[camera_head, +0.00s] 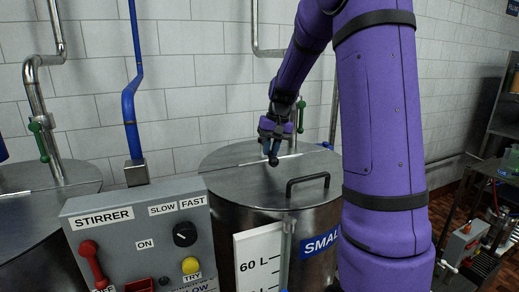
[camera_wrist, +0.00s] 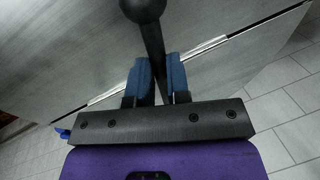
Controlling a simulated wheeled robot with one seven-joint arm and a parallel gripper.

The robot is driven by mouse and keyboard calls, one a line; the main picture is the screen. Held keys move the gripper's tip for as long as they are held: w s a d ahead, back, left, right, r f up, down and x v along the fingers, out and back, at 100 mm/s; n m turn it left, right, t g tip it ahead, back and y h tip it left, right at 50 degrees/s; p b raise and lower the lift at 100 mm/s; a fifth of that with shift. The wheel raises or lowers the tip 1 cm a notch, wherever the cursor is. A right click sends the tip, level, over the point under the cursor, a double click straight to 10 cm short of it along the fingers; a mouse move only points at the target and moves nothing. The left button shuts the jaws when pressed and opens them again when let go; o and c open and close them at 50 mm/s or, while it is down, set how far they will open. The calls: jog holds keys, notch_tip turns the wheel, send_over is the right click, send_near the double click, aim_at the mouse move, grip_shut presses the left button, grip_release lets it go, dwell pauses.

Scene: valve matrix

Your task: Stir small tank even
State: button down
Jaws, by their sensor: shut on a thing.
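The small tank (camera_head: 290,235) stands in the middle of the head view, with a SMALL label (camera_head: 319,245) on its side. Its steel lid (camera_head: 240,180) is down and carries a black bar handle (camera_head: 307,184). My gripper (camera_head: 271,146) is above the back part of the lid. In the wrist view, its blue fingers (camera_wrist: 155,78) are shut on a dark rod (camera_wrist: 153,42) with a round black knob (camera_wrist: 143,8). The rod's other end is hidden by my gripper. The grey STIRRER box (camera_head: 140,235) has a black SLOW/FAST knob (camera_head: 185,234), a yellow TRY button (camera_head: 190,265) and a red lever (camera_head: 93,262).
Another steel tank (camera_head: 45,205) is at the left. A clear level tube (camera_head: 285,250) with a litre scale (camera_head: 258,262) is on the small tank's front. Pipes with green-handled valves (camera_head: 39,140) run along the tiled wall. A cluttered shelf (camera_head: 500,150) is at the right.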

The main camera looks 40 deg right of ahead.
jog(key=shift+s+d+n+g, duration=0.1)
jog(key=shift+s+d+n, duration=0.1)
jog(key=shift+d+n, duration=0.5)
jog(key=shift+s+d+n+g, duration=0.1)
jog(key=shift+s+d+n, duration=0.1)
jog(key=shift+d+n, duration=0.45)
jog(key=shift+s+d+n+g, duration=0.1)
jog(key=shift+s+d+n, duration=0.1)
jog(key=shift+d+n, duration=0.45)
jog(key=shift+d, duration=0.15)
jog(key=c, duration=1.1)
grip_release()
jog(key=shift+d, duration=0.1)
notch_tip(320, 180, up, 11)
jog(key=d, duration=0.2)
jog(key=shift+s+f, duration=0.15)
